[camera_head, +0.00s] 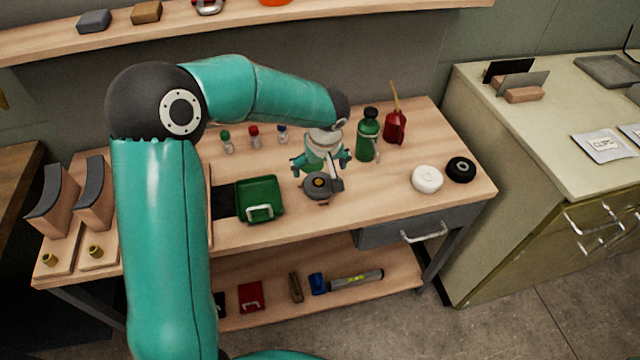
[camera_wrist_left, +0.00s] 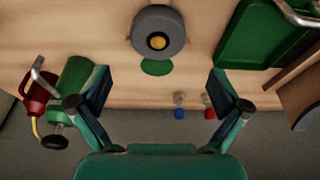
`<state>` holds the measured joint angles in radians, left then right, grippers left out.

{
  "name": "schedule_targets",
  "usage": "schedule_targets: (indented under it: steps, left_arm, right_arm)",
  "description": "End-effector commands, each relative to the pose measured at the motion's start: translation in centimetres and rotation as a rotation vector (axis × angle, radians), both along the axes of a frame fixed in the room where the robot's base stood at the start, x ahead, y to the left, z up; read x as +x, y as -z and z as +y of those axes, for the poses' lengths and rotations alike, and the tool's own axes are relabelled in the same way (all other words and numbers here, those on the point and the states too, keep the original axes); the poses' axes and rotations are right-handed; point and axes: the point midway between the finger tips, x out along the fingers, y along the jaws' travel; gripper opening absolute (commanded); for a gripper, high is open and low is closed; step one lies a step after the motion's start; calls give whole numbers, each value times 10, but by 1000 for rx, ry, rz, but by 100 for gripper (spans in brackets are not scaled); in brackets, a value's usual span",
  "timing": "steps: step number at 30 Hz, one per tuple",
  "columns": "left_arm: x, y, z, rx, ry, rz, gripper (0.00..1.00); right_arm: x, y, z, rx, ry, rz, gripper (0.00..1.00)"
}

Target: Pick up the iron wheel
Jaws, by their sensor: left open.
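The iron wheel is likely the dark grey disc (camera_head: 318,184) with a brass-coloured hub, at the middle of the workbench. In the left wrist view the same grey wheel (camera_wrist_left: 158,32) lies at the top centre, with a green round patch beside it. My left gripper (camera_head: 321,163) is over the bench just behind the wheel, fingers pointing down. In the left wrist view the gripper (camera_wrist_left: 159,88) is open and empty, its fingers spread wide, with the wheel above the gap in the picture. My right gripper is not in view.
A green tray (camera_head: 259,199) stands left of the wheel. A green bottle (camera_head: 367,136) and red oil can (camera_head: 395,126) stand close behind right. Small bottles (camera_head: 254,136) stand behind left. White (camera_head: 426,179) and black wheels (camera_head: 460,169) lie right. The bench front is clear.

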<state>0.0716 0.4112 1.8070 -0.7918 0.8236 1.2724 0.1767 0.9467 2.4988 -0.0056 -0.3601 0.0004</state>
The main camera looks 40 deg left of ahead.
Motion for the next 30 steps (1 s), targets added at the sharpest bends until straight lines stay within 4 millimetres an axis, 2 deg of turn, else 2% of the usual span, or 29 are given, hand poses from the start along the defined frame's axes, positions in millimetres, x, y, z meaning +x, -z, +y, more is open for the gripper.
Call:
schedule_targets:
  steps: [3, 11, 21, 30]
  left_arm:
    - [4, 18, 3, 0, 1, 3, 100]
    - [8, 33, 5, 0, 4, 2, 100]
    - [16, 75, 10, 0, 3, 1, 100]
    - [17, 79, 11, 0, 3, -1, 98]
  right_arm:
    - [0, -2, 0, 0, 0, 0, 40]
    - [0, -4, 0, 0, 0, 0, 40]
    - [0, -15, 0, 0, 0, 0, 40]
    - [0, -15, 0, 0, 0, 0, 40]
